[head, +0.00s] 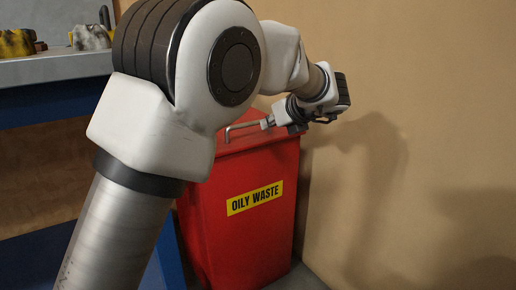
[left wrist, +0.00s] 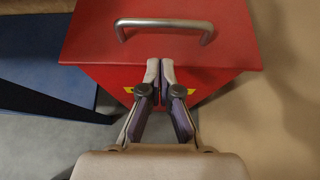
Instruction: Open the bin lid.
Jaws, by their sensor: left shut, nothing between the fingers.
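The red bin (head: 243,225) stands against the wall, with a yellow "OILY WASTE" label on its front. Its red lid (left wrist: 218,50) is shut and lies flat. A metal bar handle (left wrist: 165,25) sits near the lid's front edge; it also shows in the head view (head: 240,127). My left gripper (left wrist: 160,64) is shut and empty. In the left wrist view its fingertips are just in front of the lid's front edge, below the handle in the picture, and not around it. In the head view my left arm hides part of the lid. My right gripper is not in view.
A workbench (head: 58,68) with a grey top and blue frame stands left of the bin, with several yellow and grey objects on it. A tan wall (head: 430,80) is close on the bin's right. Grey floor shows in front of the bin.

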